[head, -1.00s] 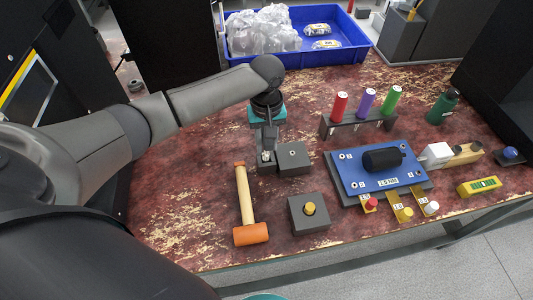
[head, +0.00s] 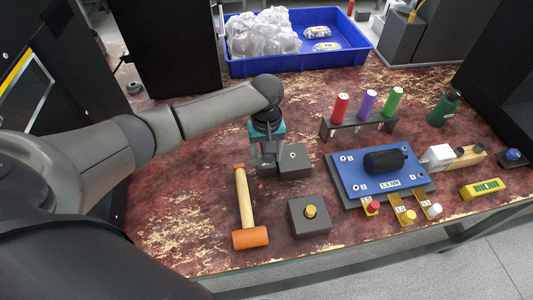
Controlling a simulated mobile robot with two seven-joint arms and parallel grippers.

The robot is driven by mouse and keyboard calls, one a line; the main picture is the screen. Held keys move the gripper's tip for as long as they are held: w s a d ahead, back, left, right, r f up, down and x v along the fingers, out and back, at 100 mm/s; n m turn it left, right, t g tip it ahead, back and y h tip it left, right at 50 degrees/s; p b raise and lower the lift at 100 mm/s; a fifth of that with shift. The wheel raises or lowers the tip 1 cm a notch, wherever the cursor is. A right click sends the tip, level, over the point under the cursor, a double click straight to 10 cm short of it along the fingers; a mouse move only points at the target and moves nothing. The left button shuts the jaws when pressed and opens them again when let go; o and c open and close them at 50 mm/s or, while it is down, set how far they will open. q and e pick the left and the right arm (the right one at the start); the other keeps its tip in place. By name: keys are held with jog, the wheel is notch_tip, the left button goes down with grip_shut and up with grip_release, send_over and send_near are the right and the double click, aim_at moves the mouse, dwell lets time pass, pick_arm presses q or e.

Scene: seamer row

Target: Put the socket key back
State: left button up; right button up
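My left gripper (head: 266,157) comes down over the left part of a dark grey block (head: 295,164). Its two fingers look apart, with a gap between them. The block's right part shows a small light-rimmed hole on top. I cannot make out the socket key clearly; the fingers hide most of the block's left part, where it may stand. My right gripper is not in view.
An orange mallet (head: 245,205) lies in front of the block, beside a grey box with a yellow button (head: 310,211). A blue board (head: 378,174) and a rack of coloured cylinders (head: 358,124) stand to the right. A blue bin (head: 298,64) is behind.

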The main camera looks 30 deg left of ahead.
pick_arm(q)
jog(key=shift+r, duration=0.1)
notch_tip(320, 180, up, 12)
jog(key=p, duration=0.3)
jog(key=shift+r+p, duration=0.1)
jog(key=shift+p, duration=0.2)
